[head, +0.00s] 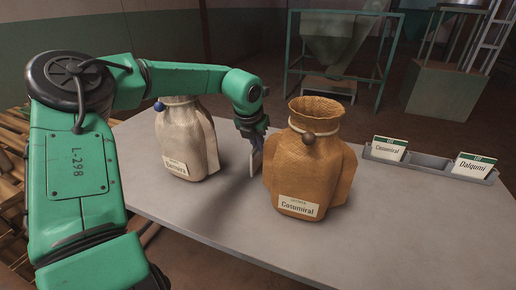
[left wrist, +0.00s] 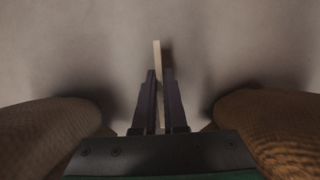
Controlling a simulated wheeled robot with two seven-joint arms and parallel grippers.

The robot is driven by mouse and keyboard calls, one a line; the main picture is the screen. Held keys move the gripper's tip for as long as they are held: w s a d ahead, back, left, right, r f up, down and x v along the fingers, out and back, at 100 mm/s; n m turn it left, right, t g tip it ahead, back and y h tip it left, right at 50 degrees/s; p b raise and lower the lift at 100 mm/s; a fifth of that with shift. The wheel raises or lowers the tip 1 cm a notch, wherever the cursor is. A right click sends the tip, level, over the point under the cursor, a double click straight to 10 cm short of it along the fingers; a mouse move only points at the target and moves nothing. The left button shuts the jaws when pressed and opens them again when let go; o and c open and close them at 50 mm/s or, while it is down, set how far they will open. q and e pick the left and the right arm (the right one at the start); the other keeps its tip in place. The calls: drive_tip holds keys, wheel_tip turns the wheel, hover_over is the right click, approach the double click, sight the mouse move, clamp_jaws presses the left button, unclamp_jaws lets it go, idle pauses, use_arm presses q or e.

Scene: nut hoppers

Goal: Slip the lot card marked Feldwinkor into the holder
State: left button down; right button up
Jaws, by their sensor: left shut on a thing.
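My left gripper (head: 256,148) is shut on a thin pale card (head: 256,164), between the two sacks and above the table. In the left wrist view the card (left wrist: 157,56) shows edge-on, upright between the fingers and standing out past their tips. Its print cannot be read. The grey holder (head: 428,166) lies at the table's right back. A card reading Cosomiral (head: 388,148) stands in its left compartment and one reading Dalqumi (head: 472,166) in its right; the middle compartment looks empty. My right gripper is not in view.
A pale sack (head: 190,140) with a partly legible label stands to the left. The table (head: 390,235) is clear at the front right.

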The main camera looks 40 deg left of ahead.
use_arm(q)
drive_tip(key=shift+w+f, duration=0.1)
drive_tip(key=shift+f, duration=0.25)
drive_tip(key=c, duration=1)
unclamp_jaws()
drive_tip(key=shift+r, duration=0.1)
